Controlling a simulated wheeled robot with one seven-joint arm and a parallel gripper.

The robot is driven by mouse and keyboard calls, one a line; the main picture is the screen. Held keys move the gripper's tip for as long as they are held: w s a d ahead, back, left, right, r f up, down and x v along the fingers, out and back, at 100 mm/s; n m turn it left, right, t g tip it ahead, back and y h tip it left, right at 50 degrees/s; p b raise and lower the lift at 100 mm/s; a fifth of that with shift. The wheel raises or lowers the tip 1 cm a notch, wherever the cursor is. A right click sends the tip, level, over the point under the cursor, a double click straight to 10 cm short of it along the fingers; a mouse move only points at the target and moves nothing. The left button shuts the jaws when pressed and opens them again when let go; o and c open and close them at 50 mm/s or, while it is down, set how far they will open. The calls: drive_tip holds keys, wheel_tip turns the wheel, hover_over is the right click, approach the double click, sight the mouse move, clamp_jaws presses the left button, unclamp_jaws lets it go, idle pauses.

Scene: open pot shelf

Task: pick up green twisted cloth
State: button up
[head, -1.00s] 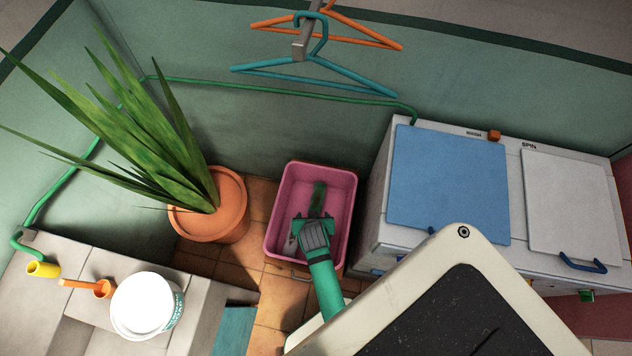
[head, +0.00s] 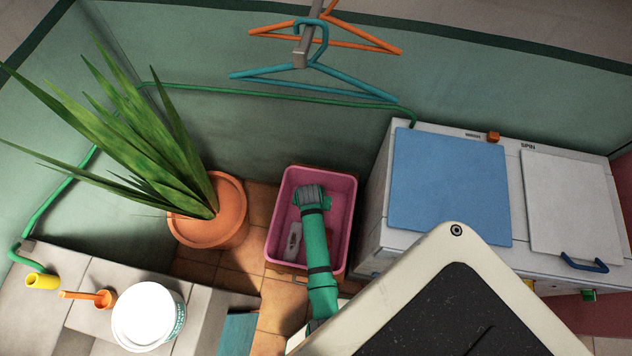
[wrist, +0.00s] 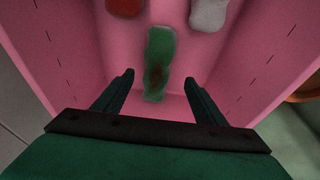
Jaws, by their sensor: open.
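The green twisted cloth (wrist: 159,62) lies on the floor of the pink tub, with a dark brownish patch on it, in the wrist view. My gripper (wrist: 158,82) is open above it, and the cloth's near end shows between the two fingers. No contact is visible. In the head view my gripper (head: 310,192) is over the far part of the pink tub (head: 352,222), and my arm hides the cloth there.
A white-grey item (wrist: 208,14) and a red item (wrist: 125,6) also lie in the tub. The tub walls rise close around my gripper. A potted plant (head: 212,228) stands left and a washing machine (head: 450,185) right. Hangers (head: 315,70) hang above.

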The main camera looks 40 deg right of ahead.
drive_tip(key=shift+s+d+x, duration=0.1)
drive_tip(key=shift+d+x, duration=0.1)
drive_tip(key=shift+x, duration=1.15)
drive_tip(key=shift+s+d+x, duration=0.1)
drive_tip(key=shift+d+x, duration=0.1)
drive_tip(key=shift+x, duration=1.15)
drive_tip(key=shift+c, duration=0.4)
drive_tip(key=c, duration=1.2)
drive_tip(key=shift+r, duration=0.25)
